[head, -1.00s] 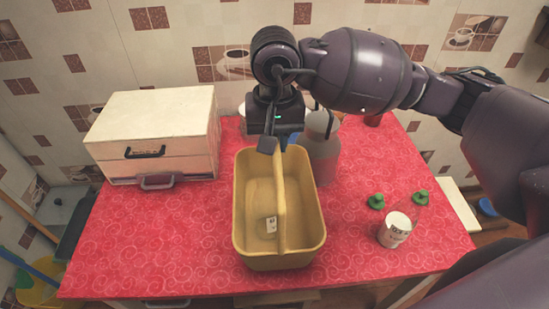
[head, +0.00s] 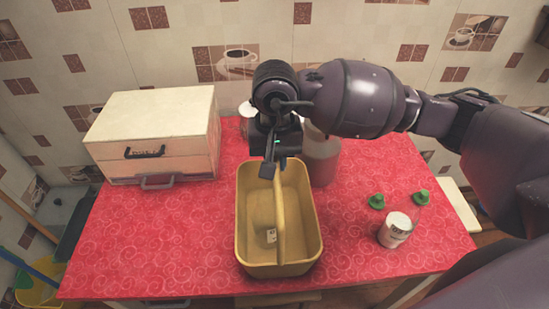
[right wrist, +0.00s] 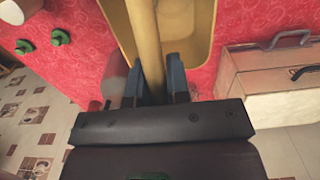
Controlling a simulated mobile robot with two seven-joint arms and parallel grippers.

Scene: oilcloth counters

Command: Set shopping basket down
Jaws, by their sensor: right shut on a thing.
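The yellow shopping basket (head: 244,235) is over the middle of the red counter, near its front edge, upright with its handle running front to back. It also shows in the right wrist view (right wrist: 205,40). A small label lies inside it. My right gripper (head: 275,168) is above the basket's far end, shut on the handle (right wrist: 148,45); in the right wrist view the two fingers (right wrist: 160,82) flank it. I cannot tell whether the basket's underside touches the counter. My left gripper is not in view.
On the red counter (head: 150,240), a white two-drawer box (head: 150,130) stands at the back left. A grey canister (head: 322,160) stands close behind the basket's right side. A white-labelled jar (head: 395,230) and two green knobs (head: 376,201) are at the right. Counter left of the basket is clear.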

